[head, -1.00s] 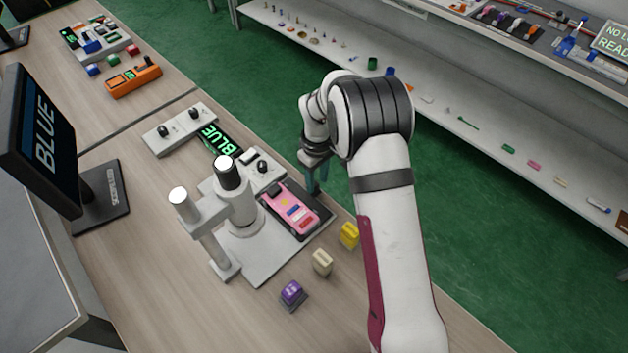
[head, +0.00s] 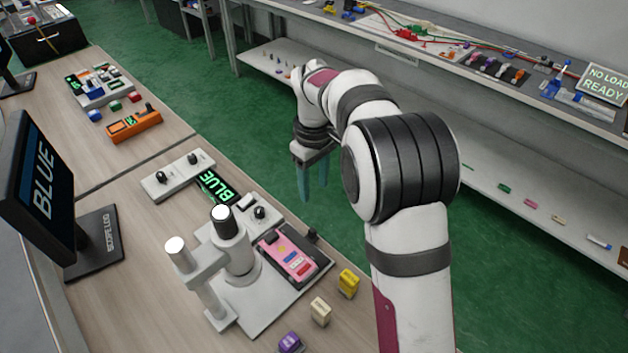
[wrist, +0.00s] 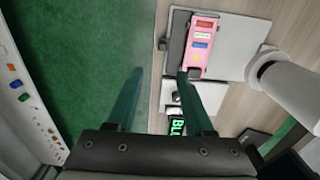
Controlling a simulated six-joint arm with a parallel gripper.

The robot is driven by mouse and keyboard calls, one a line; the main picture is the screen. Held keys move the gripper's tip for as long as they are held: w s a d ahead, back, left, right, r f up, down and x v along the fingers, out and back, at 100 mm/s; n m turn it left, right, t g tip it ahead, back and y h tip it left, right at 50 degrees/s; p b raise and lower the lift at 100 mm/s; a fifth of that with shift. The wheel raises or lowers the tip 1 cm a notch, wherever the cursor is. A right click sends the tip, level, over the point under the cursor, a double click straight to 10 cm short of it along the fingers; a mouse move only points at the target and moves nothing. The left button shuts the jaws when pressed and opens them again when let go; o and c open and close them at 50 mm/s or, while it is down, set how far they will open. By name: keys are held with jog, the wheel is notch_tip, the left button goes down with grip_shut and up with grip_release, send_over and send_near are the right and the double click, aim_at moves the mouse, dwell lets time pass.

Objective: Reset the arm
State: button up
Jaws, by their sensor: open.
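My gripper (head: 314,190) is open and empty, with its two green fingers pointing down and apart. It is raised in the air beyond the table's right edge. In the wrist view my gripper (wrist: 158,76) also shows empty, with green floor and the table edge beneath it. My arm (head: 400,165) is bent at the black-ringed joint, with its lower part upright at the right.
A pink device (head: 288,255) lies in a dark holder on a grey plate beside a white post fixture (head: 236,250). Yellow (head: 348,283), cream (head: 321,311) and purple (head: 290,343) blocks stand near the front. A monitor (head: 45,190) reads BLUE. A shelf (head: 520,195) runs behind my arm.

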jog(key=shift+r, duration=0.3)
jog(key=s+d+r+m, duration=0.2)
jog(key=s+r+m, duration=0.1)
jog(key=s, duration=0.4)
jog(key=s+d+r+m, duration=0.3)
jog(key=s+r, duration=0.1)
jog(key=s, duration=0.3)
jog(key=s+f+m+y, duration=0.1)
jog(key=s+m, duration=0.3)
jog(key=s, duration=0.5)
jog(key=s+d+f+m, duration=0.1)
jog(key=s+m, duration=0.3)
jog(key=s, duration=0.5)
jog(key=shift+s+d+f+m+y, duration=0.15)
jog(key=shift+s+f+m+y, duration=0.2)
jog(key=shift+f, duration=0.5)
